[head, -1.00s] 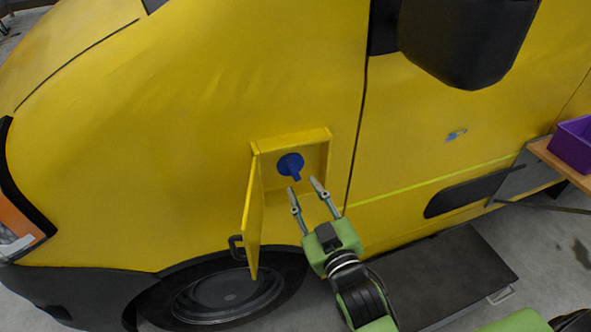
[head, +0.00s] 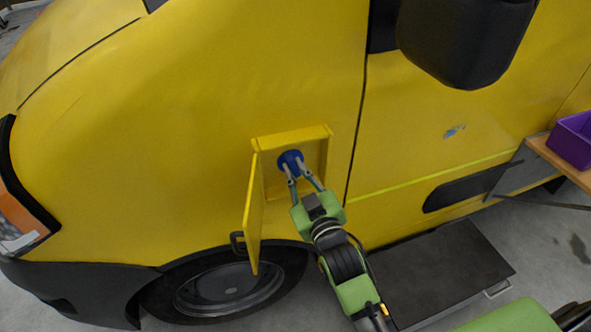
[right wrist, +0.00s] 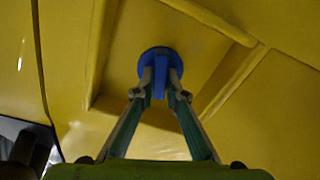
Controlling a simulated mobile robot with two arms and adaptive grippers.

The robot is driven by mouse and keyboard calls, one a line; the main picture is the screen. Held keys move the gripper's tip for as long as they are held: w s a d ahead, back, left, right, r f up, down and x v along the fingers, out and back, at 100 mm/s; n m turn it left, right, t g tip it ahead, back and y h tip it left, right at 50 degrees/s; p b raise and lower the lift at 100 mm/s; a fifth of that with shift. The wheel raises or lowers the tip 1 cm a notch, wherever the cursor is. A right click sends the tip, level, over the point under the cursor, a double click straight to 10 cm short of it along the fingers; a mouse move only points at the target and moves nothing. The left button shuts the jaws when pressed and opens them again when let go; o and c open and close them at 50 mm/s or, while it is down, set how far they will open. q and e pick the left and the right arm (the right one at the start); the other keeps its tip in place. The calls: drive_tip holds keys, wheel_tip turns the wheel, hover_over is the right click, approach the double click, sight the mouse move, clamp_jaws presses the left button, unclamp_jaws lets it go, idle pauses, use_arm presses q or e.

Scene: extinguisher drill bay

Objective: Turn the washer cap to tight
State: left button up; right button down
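The blue washer cap (head: 291,160) sits in a recessed yellow filler box (head: 316,150) in the side of the yellow van. It is round with a raised grip bar. My right gripper (head: 294,166) reaches into the box from below. In the right wrist view its fingertips (right wrist: 161,78) lie on both sides of the cap's bar (right wrist: 159,88), close against it, and appear shut on it. The tips partly cover the cap. No tight mark can be made out. My left gripper is not in view.
The yellow flap door (head: 252,214) hangs open left of the box, with a dark handle. A wheel (head: 228,287) is below, a dark step (head: 440,272) lower right. A purple bin (head: 572,140) stands on a wooden surface at the right edge.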

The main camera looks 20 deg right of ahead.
drive_tip(key=m+p, duration=0.2)
drive_tip(key=shift+r+m, duration=0.25)
drive_tip(key=shift+m, duration=0.05)
drive_tip(key=shift+d+f+m, duration=0.1)
drive_tip(key=shift+f+m, duration=0.05)
drive_tip(key=shift+m, duration=0.55)
drive_tip(key=c, duration=2)
unclamp_jaws()
drive_tip(key=shift+c, duration=0.2)
drive_tip(key=shift+f, duration=0.1)
drive_tip(key=shift+s, duration=0.2)
drive_tip(key=s, duration=1.1)
drive_tip(key=shift+s+d, duration=0.15)
drive_tip(key=shift+s, duration=0.15)
